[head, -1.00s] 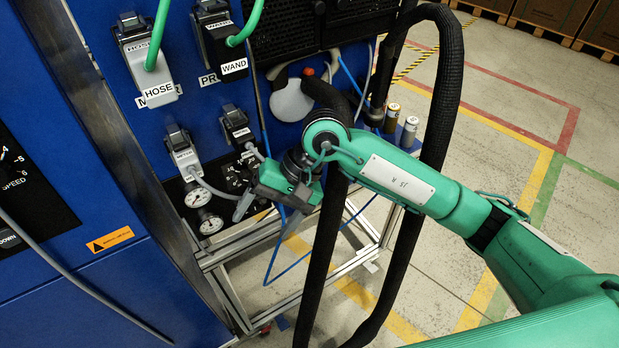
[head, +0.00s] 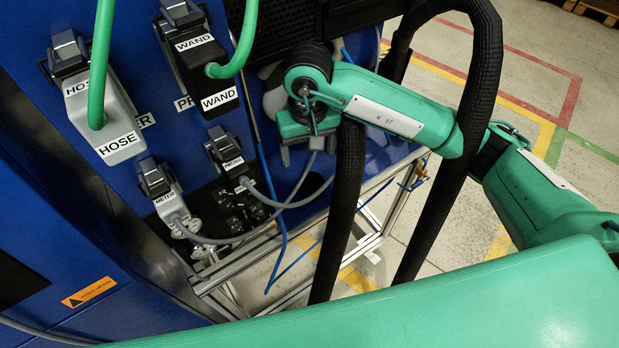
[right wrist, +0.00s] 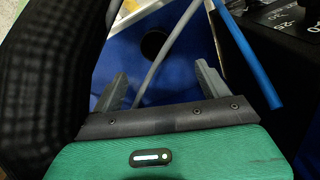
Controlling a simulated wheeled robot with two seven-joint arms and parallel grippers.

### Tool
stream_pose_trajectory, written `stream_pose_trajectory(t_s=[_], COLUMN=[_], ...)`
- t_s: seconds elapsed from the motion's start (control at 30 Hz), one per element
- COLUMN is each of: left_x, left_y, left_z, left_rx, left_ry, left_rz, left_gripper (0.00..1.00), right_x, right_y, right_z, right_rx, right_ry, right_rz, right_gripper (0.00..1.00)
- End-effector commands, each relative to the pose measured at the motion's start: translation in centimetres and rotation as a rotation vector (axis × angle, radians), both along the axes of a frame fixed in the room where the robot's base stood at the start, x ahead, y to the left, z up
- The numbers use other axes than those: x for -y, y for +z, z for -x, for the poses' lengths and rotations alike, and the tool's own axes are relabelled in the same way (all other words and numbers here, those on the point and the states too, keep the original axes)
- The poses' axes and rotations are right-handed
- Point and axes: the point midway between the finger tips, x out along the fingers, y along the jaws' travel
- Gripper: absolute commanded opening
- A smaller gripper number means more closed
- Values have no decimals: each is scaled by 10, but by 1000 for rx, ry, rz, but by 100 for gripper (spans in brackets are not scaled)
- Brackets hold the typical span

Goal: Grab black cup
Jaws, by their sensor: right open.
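A small dark round thing (right wrist: 153,43) shows beyond and between the fingers against a blue surface. It may be the black cup, but I cannot tell whether it is a cup or an opening. It is apart from the fingers. I cannot make out the cup in the head view. My left gripper is not in view.
A grey cable (right wrist: 165,52) runs between the fingers, and a blue tube (right wrist: 243,55) passes at right. A thick black hose (head: 346,205) hangs close to my right wrist. HOSE (head: 118,145) and WAND (head: 219,100) connectors sit on the blue cabinet. A metal frame (head: 372,235) stands below.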

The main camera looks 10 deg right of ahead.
Motion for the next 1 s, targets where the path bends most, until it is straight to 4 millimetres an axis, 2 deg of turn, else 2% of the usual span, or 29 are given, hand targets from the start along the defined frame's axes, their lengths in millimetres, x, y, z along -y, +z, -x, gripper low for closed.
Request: stream_pose_trajectory(t_s=[0.2,0.3,0.43,0.7,1.0], left_x=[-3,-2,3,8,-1], left_y=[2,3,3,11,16], left_z=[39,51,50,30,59], left_rx=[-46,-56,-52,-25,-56], left_ry=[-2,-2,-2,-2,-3], left_rz=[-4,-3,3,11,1], left_gripper=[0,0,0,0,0], right_x=[0,0,0,4,8], right_y=[-41,-57,-70,-87,-121], right_z=[2,1,1,-1,-4], right_rx=[-7,-6,-4,-6,-3], right_ry=[-1,0,0,-1,-1], right_rz=[-1,-2,-2,-1,-3], right_gripper=[77,77,77,77,77])
